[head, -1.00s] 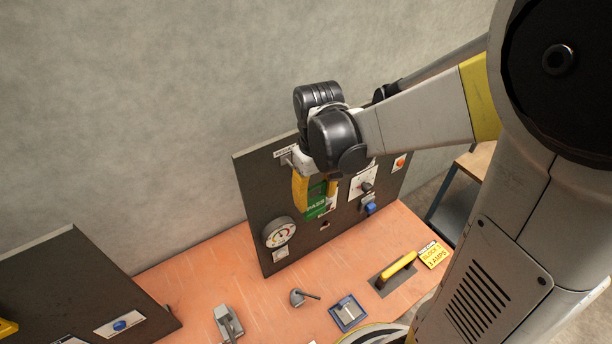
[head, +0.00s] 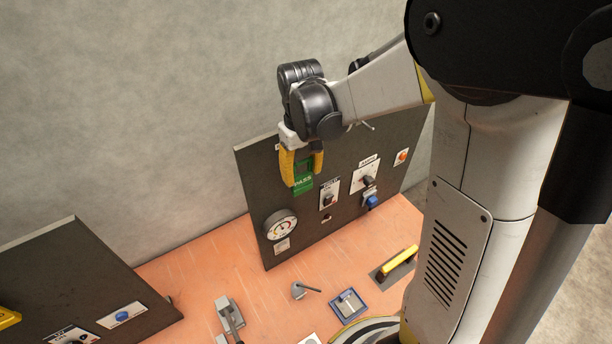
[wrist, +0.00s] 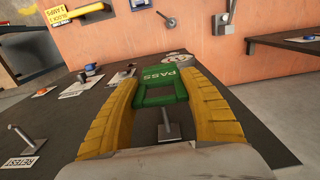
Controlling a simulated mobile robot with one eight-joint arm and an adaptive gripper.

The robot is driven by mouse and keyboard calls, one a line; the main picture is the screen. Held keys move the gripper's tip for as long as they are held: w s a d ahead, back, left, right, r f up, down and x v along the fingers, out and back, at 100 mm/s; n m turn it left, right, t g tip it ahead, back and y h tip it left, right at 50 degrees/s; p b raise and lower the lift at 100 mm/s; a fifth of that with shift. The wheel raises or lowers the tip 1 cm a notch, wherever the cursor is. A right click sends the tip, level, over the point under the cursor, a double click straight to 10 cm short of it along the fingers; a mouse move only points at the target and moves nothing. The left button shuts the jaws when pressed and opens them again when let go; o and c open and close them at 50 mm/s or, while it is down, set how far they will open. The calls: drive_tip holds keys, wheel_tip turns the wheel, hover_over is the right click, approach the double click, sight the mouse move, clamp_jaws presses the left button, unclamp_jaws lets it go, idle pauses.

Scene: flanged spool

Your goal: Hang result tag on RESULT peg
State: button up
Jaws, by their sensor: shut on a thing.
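The result tag (head: 303,181) is green, marked PASS, and sits between the yellow fingers of my gripper (head: 302,172), in front of the dark upright panel's upper left. In the wrist view the tag (wrist: 160,91) is a green frame with an opening, gripped at its sides by my fingers (wrist: 163,100). A grey metal peg (wrist: 168,128) shows between the fingers, just on the near side of the tag's lower bar. Its label is not visible. I cannot tell whether tag and peg touch. A second peg (wrist: 22,138) stands at left above a RETEST label (wrist: 18,163).
The panel (head: 250,185) carries a round gauge (head: 281,228), a knob (head: 367,181) and a blue connector (head: 371,203). On the orange bench (head: 190,265) are a yellow-handled tool (head: 399,261), a small lever (head: 303,290) and a blue-framed block (head: 348,304). A second panel (head: 75,265) stands at left.

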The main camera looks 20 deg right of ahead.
drive_tip(key=shift+w+a+f+b, duration=0.15)
drive_tip(key=shift+w+b, duration=0.05)
drive_tip(key=shift+w, duration=0.4)
drive_tip(key=shift+w+a+f+b, duration=0.15)
drive_tip(key=shift+w+b, duration=0.1)
drive_tip(key=shift+w, duration=0.3)
drive_tip(key=shift+w+a+f+b, duration=0.1)
drive_tip(key=shift+w+f+b, duration=0.1)
drive_tip(key=shift+w, duration=0.4)
drive_tip(key=o, duration=1.1)
drive_tip(key=shift+r, duration=0.1)
